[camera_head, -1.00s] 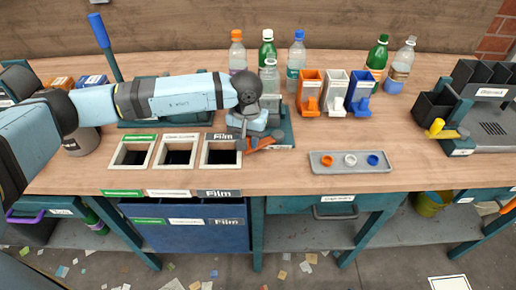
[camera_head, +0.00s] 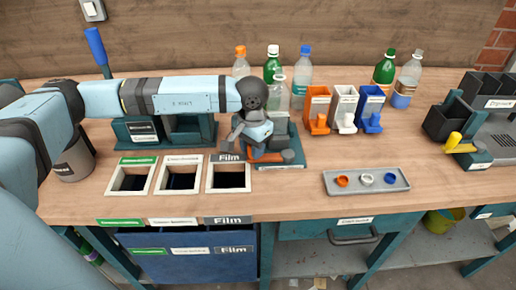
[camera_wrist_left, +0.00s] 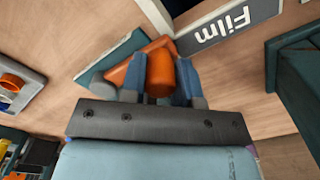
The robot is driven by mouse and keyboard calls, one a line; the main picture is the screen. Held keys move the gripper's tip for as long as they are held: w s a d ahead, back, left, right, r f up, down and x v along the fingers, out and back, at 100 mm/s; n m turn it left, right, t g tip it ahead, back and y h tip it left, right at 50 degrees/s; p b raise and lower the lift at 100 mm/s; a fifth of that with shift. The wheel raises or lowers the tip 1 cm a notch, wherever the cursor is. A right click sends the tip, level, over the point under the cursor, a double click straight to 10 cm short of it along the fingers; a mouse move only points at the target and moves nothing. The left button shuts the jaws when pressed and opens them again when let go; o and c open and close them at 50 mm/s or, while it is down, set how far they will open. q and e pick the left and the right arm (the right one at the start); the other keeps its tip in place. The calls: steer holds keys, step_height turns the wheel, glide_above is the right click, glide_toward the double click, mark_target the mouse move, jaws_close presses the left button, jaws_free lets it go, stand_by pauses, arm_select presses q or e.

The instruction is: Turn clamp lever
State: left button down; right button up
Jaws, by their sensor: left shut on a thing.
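The orange clamp lever (camera_head: 268,157) sits low on the front of the teal clamp stand (camera_head: 294,157), beside the Film opening. My left gripper (camera_head: 250,142) reaches down to it from the left. In the left wrist view the orange lever (camera_wrist_left: 159,72) lies between the two blue-grey fingers of my left gripper (camera_wrist_left: 160,86), which is shut on it. A clear bottle (camera_head: 278,97) stands upright at the clamp stand, its lower part partly hidden by my wrist. My right gripper is not in view.
Three openings in the table, the right one labelled Film (camera_head: 230,158), lie left of the lever. A grey tray (camera_head: 400,183) with three coloured rings lies to the right. Orange, white and blue bins (camera_head: 318,98) and several bottles stand behind.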

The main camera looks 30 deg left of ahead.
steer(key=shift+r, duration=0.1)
arm_select(q)
steer(key=shift+r, duration=0.1)
steer(key=c, duration=0.8)
jaws_free()
steer(key=shift+c, duration=0.2)
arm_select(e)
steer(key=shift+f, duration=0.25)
arm_select(q)
step_height(320, 180, up, 14)
steer(key=p, duration=0.1)
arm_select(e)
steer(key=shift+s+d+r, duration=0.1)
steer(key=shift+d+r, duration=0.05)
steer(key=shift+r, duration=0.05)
arm_select(q)
steer(key=shift+f, duration=0.2)
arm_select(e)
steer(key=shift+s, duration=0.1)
